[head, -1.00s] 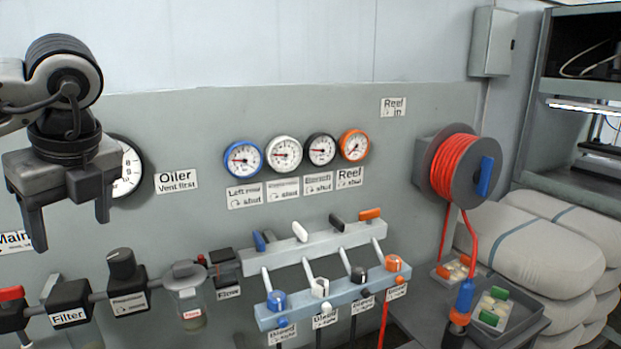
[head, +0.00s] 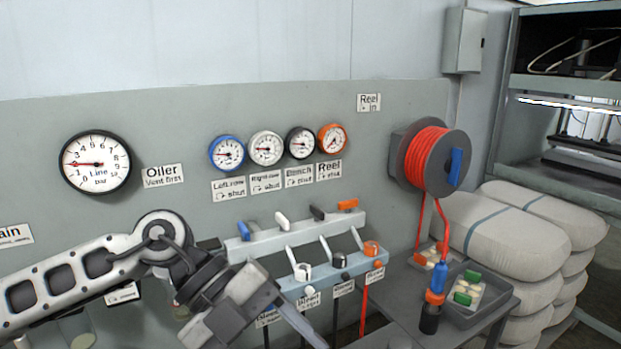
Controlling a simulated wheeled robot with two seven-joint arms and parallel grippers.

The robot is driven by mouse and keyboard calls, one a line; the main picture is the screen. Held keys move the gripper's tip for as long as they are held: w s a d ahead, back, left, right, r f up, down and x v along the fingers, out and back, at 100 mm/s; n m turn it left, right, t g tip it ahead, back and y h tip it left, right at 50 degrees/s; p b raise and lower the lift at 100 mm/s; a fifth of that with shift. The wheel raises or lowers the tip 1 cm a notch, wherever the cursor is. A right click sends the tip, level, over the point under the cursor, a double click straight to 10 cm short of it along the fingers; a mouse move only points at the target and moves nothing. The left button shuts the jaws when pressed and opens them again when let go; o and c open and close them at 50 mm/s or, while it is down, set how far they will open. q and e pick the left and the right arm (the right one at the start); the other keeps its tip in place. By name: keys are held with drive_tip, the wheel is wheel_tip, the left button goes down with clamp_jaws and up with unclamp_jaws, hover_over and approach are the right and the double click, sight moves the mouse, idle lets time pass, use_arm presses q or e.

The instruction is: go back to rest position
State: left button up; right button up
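My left arm comes in from the left, low in the head view. Its gripper (head: 245,308) tilts down to the right at the bottom edge, in front of the valve manifold (head: 300,238). One pale finger shows clearly; the frame's edge cuts off the rest, so I cannot tell how far apart the fingers are. Nothing is visibly held. The arm hides the blue valve knob and most of the filter and oiler row. My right gripper is not in view.
The line gauge (head: 95,163) and several small gauges are on the grey panel (head: 200,120). The red hose reel (head: 432,160) hangs on the right, above a grey tray (head: 500,300) of small parts. White sacks (head: 510,235) are stacked beside a shelf.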

use_arm(q)
drive_tip(key=w+d+r+n+t+h, duration=0.1)
drive_tip(key=d+r+n+t+h, duration=0.2)
drive_tip(key=d+n+t+h, duration=0.7)
drive_tip(key=w+a+f+n+t+y, duration=0.6)
drive_tip(key=a+f+n+t, duration=0.45)
drive_tip(key=n, duration=0.25)
drive_tip(key=s+a+f+n+g+y, duration=0.2)
drive_tip(key=s+a+f+y, duration=0.1)
drive_tip(key=f, duration=0.5)
drive_tip(key=s+a+f+n+g+y, duration=0.2)
drive_tip(key=s+a+f+y, duration=0.2)
drive_tip(key=f, duration=0.4)
drive_tip(key=s+a+f+n+g+y, duration=0.2)
drive_tip(key=s+a+f+n+y, duration=0.1)
drive_tip(key=s+f, duration=0.4)
drive_tip(key=shift+s+a+f+y, duration=0.3)
drive_tip(key=shift+a+f+y, duration=0.1)
drive_tip(key=shift+a+f, duration=0.45)
drive_tip(key=shift+g, duration=0.25)
